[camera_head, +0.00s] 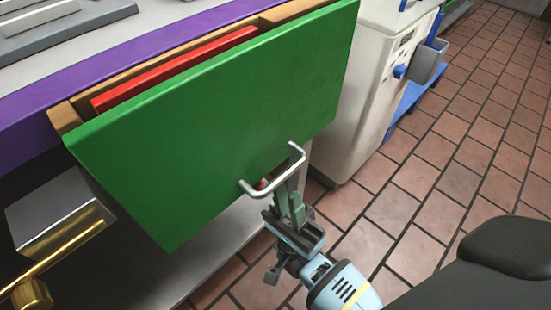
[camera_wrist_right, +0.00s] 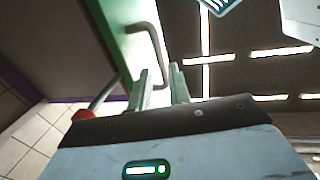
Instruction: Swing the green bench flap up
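The green bench flap (camera_head: 220,120) is a wide panel tilted at the front of the bench, with its top edge against a wooden frame (camera_head: 62,118). Its silver U-shaped handle (camera_head: 270,178) is on the lower right part of its face. My right gripper (camera_head: 290,190) is at the handle. In the right wrist view the gripper's two fingers (camera_wrist_right: 161,85) stand apart, with the handle bar (camera_wrist_right: 157,42) running down towards the gap between them. The flap (camera_wrist_right: 112,28) shows edge-on at the left there. Firm contact is not visible. My left gripper is out of view.
A red board (camera_head: 175,68) lies behind the flap's top edge. A purple bench edge (camera_head: 30,125) runs along the left. A white cabinet (camera_head: 370,80) with blue fittings stands close at right. A gold bar (camera_head: 60,260) is at lower left. Tiled floor (camera_head: 430,190) is free at right.

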